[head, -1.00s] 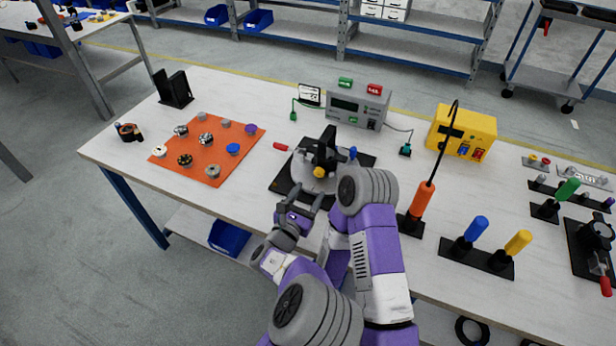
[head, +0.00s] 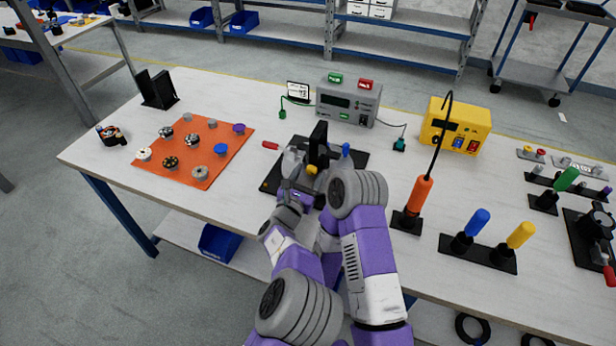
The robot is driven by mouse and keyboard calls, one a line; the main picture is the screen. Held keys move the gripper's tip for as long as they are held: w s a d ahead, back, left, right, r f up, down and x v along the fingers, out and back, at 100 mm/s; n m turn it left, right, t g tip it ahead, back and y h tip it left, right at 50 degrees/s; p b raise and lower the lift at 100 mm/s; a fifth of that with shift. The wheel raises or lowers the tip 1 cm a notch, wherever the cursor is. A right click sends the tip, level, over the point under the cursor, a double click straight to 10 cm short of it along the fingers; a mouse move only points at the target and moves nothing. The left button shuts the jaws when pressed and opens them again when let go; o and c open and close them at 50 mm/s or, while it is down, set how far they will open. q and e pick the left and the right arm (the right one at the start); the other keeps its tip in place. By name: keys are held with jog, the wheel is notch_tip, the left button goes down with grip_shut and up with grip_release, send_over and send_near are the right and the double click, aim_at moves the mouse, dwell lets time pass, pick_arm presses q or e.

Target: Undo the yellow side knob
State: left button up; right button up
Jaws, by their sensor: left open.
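The yellow side knob (head: 311,169) shows as a small spot on the near side of a fixture with a black upright bracket (head: 319,146). The fixture stands on a black base plate (head: 352,160). A blue knob (head: 346,149) sits on its right side. My left gripper (head: 302,174) is open at the near side of the fixture, with its fingers close to the yellow knob. I cannot tell whether they touch it. The gripper and arm hide much of the fixture's pale body. My right gripper is not in view.
An orange mat (head: 190,177) with several round parts is further left. A grey meter box (head: 348,102) stands behind. An orange-handled driver (head: 419,195) stands upright close on the right, with blue and yellow handles beyond.

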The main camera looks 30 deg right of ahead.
pick_arm(q)
jog(key=shift+c, duration=0.4)
jog(key=c, duration=1)
jog(key=n, duration=0.5)
jog(key=shift+w+n, duration=0.1)
jog(key=shift+n, duration=0.3)
jog(key=o, duration=1.1)
jog(key=shift+a, duration=0.1)
jog(key=shift+p+v, duration=0.8)
jog(key=shift+v, duration=3)
